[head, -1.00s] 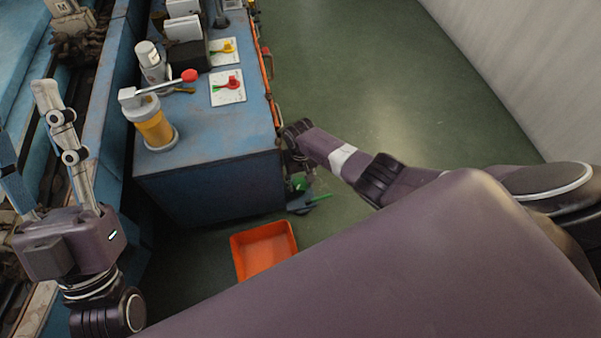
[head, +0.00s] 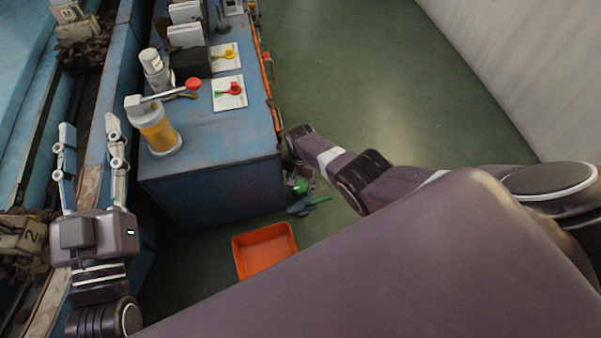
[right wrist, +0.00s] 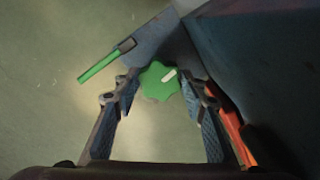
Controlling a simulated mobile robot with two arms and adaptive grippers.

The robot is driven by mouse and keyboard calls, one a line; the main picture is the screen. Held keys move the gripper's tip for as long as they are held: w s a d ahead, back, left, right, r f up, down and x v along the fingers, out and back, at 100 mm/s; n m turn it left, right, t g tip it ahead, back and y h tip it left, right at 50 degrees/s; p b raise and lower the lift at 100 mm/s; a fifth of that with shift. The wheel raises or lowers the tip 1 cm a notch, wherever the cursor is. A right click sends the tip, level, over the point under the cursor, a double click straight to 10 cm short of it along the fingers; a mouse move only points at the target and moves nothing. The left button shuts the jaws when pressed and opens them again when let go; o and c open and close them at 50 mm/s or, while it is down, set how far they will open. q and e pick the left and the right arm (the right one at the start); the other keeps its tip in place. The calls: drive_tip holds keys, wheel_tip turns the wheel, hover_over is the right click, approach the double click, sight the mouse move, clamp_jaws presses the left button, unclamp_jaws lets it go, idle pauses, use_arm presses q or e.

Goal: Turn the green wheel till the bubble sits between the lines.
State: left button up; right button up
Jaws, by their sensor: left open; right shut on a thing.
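The green wheel (right wrist: 159,83), lobed with a white mark on its face, shows in the right wrist view between the fingers of my right gripper (right wrist: 160,88), which is shut on it. In the head view the wheel (head: 301,186) is a small green patch low at the near right corner of the blue cabinet, partly hidden by my right arm. My left gripper (head: 89,132) is open and empty at the left, beside the blue machine. I cannot make out the bubble or its lines in either view.
A green-handled part (right wrist: 100,65) sticks out near the wheel. The blue cabinet (head: 220,135) carries a yellow pot, a red-knobbed lever, a white bottle and cards with coloured pieces. An orange bin (head: 236,258) stands on the floor before it. Open green floor (head: 370,80) lies to the right.

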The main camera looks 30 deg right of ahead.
sight(301, 186)
drive_tip(key=shift+w, duration=0.1)
idle(0.4)
drive_tip(key=o, duration=1.2)
drive_tip(key=shift+c, duration=0.2)
drive_tip(key=shift+r, duration=0.1)
wheel_tip(301, 186, up, 12)
drive_tip(key=shift+d, duration=0.1)
